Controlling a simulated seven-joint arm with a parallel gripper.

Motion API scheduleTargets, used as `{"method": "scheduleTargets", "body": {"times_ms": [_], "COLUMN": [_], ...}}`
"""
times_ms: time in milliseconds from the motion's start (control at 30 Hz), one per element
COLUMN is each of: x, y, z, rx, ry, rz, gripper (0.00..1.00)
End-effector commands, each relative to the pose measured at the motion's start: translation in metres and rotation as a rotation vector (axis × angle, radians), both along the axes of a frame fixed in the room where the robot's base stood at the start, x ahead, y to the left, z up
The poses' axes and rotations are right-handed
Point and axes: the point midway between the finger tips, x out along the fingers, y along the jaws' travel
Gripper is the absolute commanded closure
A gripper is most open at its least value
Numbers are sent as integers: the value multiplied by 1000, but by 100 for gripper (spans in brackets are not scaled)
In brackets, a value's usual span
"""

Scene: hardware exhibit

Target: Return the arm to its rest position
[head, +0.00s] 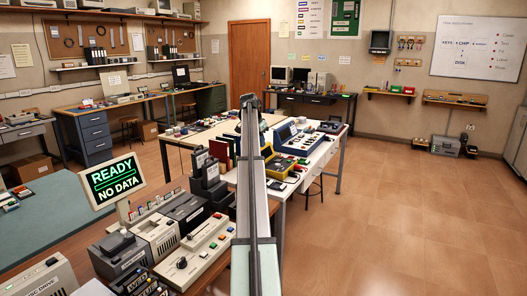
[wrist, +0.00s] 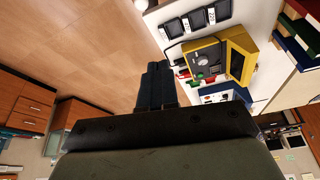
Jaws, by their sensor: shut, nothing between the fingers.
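My arm reaches forward from the bottom middle of the head view, over the front edge of the white table (head: 312,160). My gripper (head: 250,99) is at its far end, small in that view. In the wrist view my gripper (wrist: 157,68) shows from behind, its two dark fingers together with nothing between them. It is apart from the yellow-framed device (wrist: 222,62), which stands to its right in that view. Tan floor (wrist: 90,50) shows to the left of the fingers.
The white table holds a blue device (head: 287,133), the yellow-framed device (head: 279,164) and several books. Nearer stands a bench with grey machines (head: 157,232) and a sign reading "READY NO DATA" (head: 116,181). The floor (head: 420,200) at the right is clear.

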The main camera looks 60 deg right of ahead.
Motion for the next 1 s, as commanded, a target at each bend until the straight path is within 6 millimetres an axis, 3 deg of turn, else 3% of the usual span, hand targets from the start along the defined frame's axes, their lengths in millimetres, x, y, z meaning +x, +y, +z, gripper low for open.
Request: {"method": "scheduleTargets", "body": {"times_ms": [167,733,867,1000], "x": [2,1,-10,-39], "y": [3,3,-2,-16], "z": [9,8,-10,-60], "rx": [1,-1,-32,-128], "ry": [1,1,16,63], "rz": [0,1,9,42], "gripper": [100,100,100,100]}}
